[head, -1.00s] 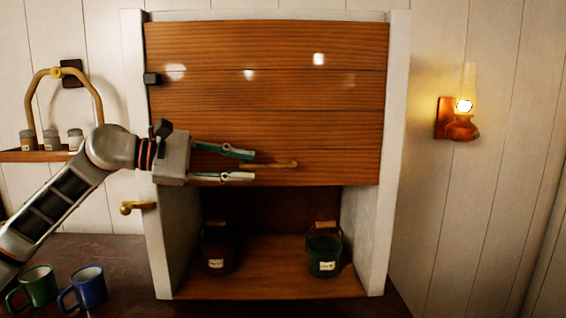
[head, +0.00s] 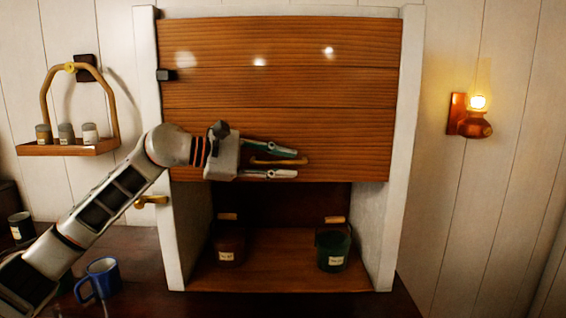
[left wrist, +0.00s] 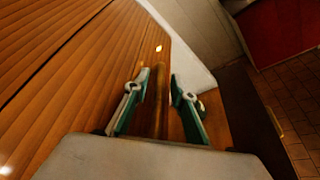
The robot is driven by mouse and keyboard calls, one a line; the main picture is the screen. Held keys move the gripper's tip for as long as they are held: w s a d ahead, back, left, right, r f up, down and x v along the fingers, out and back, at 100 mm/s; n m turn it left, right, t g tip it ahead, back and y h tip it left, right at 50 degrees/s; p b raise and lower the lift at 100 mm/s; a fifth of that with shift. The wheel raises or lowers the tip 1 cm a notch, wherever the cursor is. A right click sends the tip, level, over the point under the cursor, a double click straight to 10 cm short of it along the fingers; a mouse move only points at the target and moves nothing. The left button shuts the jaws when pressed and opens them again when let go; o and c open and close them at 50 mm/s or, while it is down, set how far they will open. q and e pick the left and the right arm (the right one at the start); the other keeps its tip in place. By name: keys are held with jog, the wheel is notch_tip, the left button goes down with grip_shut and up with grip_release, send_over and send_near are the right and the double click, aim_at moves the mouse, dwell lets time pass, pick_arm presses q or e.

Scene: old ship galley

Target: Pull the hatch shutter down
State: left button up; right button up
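The wooden hatch shutter (head: 280,90) covers the upper part of a white-framed opening in the head view. Its lower edge stands above an open gap. A brass bar handle (head: 278,161) runs level near that edge; it also shows in the left wrist view (left wrist: 157,105). My left gripper (head: 302,162) comes in from the left, with one finger above the handle and one below. In the left wrist view, my left gripper (left wrist: 160,82) is open with the bar between its fingers and space beside it. My right gripper is not in view.
In the gap stand a brown canister (head: 228,242) and a green canister (head: 332,248). A brass peg (head: 152,201) sits on the left post and a dark block (head: 166,75) above it. A hanging shelf (head: 68,148) holds small jars. A blue mug (head: 101,276) stands on the counter. A lamp (head: 474,120) hangs right.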

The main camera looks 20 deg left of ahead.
pick_arm(q)
grip_shut()
jog(key=shift+f, duration=0.1)
notch_tip(320, 180, down, 32)
jog(key=b, duration=1.5)
jog(key=shift+r, duration=0.25)
jog(key=shift+f, duration=0.45)
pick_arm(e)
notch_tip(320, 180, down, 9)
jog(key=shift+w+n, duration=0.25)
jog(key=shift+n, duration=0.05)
pick_arm(q)
jog(key=shift+s+f, duration=0.1)
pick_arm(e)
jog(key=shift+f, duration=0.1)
pick_arm(q)
grip_release()
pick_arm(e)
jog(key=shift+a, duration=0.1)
